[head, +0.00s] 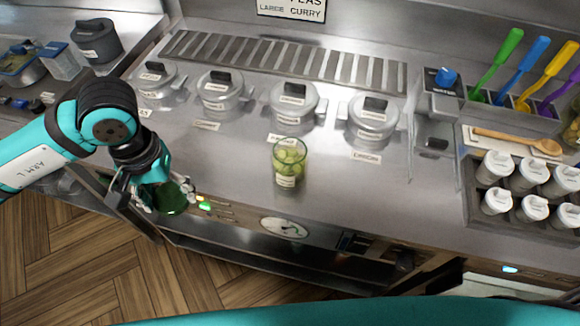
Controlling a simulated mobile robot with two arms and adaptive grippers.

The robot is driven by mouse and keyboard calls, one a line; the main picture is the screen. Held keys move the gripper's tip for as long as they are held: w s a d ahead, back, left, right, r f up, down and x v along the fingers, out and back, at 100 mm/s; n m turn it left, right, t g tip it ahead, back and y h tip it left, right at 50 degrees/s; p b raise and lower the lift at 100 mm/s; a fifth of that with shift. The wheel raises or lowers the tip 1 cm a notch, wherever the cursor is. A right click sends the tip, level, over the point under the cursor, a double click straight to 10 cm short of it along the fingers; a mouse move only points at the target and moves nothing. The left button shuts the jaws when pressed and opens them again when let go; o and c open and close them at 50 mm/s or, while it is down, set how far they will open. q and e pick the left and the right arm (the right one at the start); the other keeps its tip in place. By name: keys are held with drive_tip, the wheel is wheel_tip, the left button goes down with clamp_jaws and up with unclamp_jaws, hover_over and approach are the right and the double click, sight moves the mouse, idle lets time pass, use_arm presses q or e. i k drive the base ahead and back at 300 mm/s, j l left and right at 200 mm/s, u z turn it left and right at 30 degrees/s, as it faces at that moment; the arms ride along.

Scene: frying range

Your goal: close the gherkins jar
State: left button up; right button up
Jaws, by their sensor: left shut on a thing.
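The gherkins jar (287,180) is a clear glass with green pieces inside and a small white label. It stands upright and open-topped near the front edge of the steel counter. My left gripper (158,193) is to the left of the jar, past the front edge of the counter, over the gap above the floor. It is shut on a dark green round lid (173,201), held tilted and apart from the jar. My right gripper is not in view.
Lidded steel pots (294,105) stand in a row behind the jar. At right are coloured-handled utensils (501,60), a wooden spoon (520,140) and several white-lidded shakers (533,208). The counter (360,205) right of the jar is clear.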

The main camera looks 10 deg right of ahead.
sight(289, 155)
drive_tip(key=k, duration=0.65)
drive_tip(key=z, duration=1.2)
drive_tip(key=k+j, duration=0.15)
drive_tip(key=j, duration=0.2)
drive_tip(key=k+j, duration=0.2)
drive_tip(key=j, duration=0.2)
drive_tip(key=k+j, duration=0.15)
drive_tip(key=j, duration=0.2)
drive_tip(key=k+j, duration=0.15)
drive_tip(key=j, duration=0.25)
drive_tip(key=z, duration=0.05)
